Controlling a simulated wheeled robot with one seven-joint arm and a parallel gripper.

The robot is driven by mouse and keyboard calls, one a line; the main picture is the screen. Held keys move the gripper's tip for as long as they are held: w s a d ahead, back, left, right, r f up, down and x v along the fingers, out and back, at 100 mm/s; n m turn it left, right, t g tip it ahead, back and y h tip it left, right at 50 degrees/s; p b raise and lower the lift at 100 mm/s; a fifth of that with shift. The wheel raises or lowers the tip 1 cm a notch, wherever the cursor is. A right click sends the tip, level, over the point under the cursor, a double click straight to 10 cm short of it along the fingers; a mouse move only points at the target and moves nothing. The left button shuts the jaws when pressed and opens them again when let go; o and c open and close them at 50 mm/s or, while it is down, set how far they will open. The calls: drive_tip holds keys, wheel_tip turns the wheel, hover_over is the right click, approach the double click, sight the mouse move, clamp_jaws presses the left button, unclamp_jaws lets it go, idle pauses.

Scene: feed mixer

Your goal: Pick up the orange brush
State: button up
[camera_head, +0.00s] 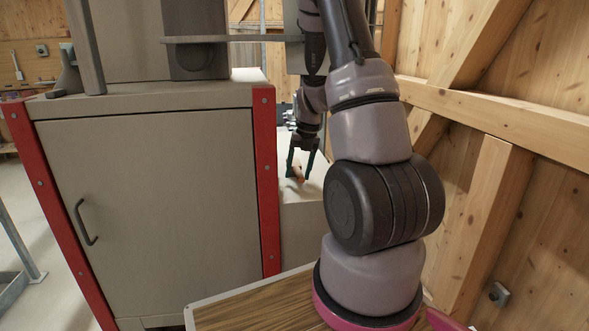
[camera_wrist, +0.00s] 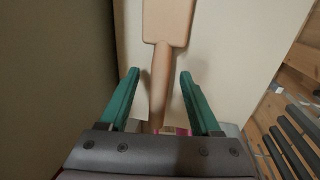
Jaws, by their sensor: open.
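The orange brush (camera_wrist: 166,24) lies on a pale surface (camera_wrist: 221,58) in the wrist view. Its broad block is at the top of the picture and its handle runs down toward me. My gripper (camera_wrist: 157,76) is open, with one green finger on each side of the handle and a gap on both sides. The lower end of the handle passes behind the gripper body. In the head view my gripper (camera_head: 301,177) points down at the pale surface beside the machine, and a small orange part of the brush (camera_head: 298,173) shows between the fingers.
A beige cabinet (camera_head: 150,200) with red edge posts stands left of my gripper. A wooden wall with beams (camera_head: 500,115) rises on the right. In the wrist view a dark panel (camera_wrist: 55,70) borders the left side and dark bars (camera_wrist: 290,140) show at the lower right.

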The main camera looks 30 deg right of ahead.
drive_tip(key=shift+a+f, duration=0.1)
drive_tip(key=shift+f, duration=0.2)
clamp_jaws()
drive_tip(key=shift+r, duration=0.1)
wheel_tip(320, 180, up, 28)
idle(0.4)
